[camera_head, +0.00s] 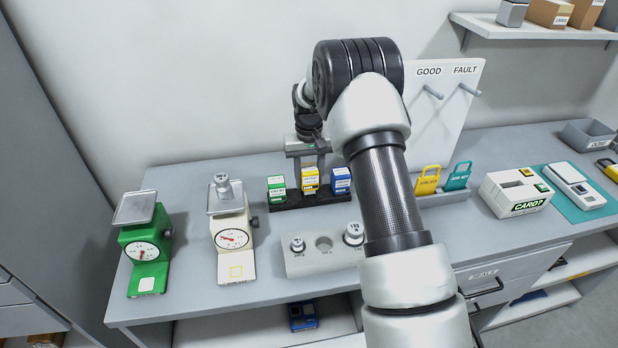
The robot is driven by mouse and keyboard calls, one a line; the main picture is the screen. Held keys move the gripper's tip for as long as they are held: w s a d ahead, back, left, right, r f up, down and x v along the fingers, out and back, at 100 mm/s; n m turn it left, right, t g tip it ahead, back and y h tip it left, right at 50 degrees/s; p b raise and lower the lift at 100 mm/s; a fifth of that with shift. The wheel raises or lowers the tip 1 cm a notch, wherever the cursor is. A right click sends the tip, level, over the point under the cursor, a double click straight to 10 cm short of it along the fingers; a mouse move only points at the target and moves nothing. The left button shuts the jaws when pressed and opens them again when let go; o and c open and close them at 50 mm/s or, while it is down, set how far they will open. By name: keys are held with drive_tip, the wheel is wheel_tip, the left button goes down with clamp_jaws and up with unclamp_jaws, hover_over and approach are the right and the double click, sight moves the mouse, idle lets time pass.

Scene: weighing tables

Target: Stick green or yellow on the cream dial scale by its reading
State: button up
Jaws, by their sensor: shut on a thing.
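The cream dial scale (229,235) stands left of centre on the table. A metal weight (222,186) rests on its pan. Its dial has a red needle, too small to read surely. A yellow square outline marks its base plate. A black rack (300,202) holds a green block (277,188), a yellow block (310,181) and a blue block (341,181) side by side. My gripper (309,167) points down over the rack, shut on the yellow block's top. The block is at its rack place; whether it is lifted clear, I cannot tell.
A green dial scale (147,247) stands at left, its pan empty. A grey weight holder (303,263) has two weights and an empty hole. Yellow and teal tags (428,180) stand right of my arm. A GOOD/FAULT peg board (452,110) is behind. A CARD box (517,193) is at right.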

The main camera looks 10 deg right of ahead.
drive_tip(key=shift+f, duration=0.2)
idle(0.4)
drive_tip(key=shift+f+b, duration=0.95)
drive_tip(key=shift+f, duration=0.25)
drive_tip(key=o, duration=1)
